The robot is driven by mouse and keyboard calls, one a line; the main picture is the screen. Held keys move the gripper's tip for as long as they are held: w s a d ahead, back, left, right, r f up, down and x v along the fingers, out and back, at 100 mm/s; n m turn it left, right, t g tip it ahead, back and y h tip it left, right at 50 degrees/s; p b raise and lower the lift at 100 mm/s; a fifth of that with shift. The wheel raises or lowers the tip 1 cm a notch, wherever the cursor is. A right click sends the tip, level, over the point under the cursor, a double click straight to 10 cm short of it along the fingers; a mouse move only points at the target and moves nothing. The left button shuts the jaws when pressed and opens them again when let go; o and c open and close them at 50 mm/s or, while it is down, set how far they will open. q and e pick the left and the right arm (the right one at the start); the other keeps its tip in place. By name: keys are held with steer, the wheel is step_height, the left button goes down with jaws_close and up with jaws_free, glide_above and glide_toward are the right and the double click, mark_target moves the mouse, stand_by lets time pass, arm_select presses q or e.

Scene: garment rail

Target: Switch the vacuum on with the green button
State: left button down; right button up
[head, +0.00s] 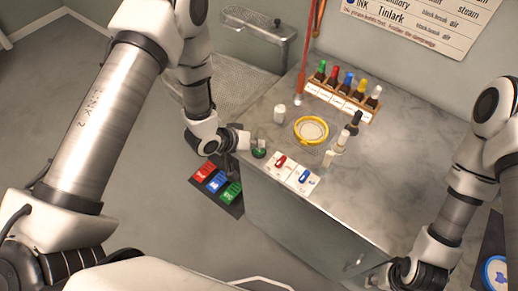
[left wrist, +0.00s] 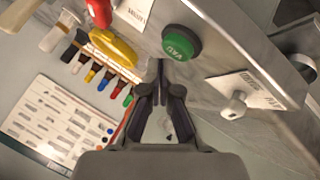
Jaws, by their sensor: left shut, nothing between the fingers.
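The green button (left wrist: 181,42), round with pale lettering reading like "VAC", is mounted on the grey counter's front in the left wrist view. In the head view the green button (head: 259,153) shows at the counter's near left corner. My left gripper (left wrist: 163,90) is shut and empty. Its fingertips are beside and below the button in the left wrist view, with a small gap in the picture. In the head view my left gripper (head: 240,140) is close against the button's left side; its fingertips are unclear. My right gripper (head: 388,278) is at the lower right, its fingers not clear.
Red, blue and green pedals (head: 217,181) lie on the floor below the corner. White plates with a red and a blue switch (head: 292,172) sit on the counter edge. A yellow-rimmed dish (head: 311,130), small bottles and a bottle rack (head: 343,100) stand behind.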

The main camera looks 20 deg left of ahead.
mark_target(257, 151)
arm_select(q)
steer(key=shift+f+b, duration=0.35)
steer(key=shift+f, duration=0.3)
stand_by(0.5)
steer(key=shift+r+p, duration=0.7)
steer(key=shift+r, duration=0.15)
step_height(257, 151, up, 5)
steer(key=p, duration=0.4)
steer(key=shift+r, duration=0.1)
stand_by(0.3)
steer(key=c, duration=1.8)
jaws_free()
steer(key=shift+c, duration=0.2)
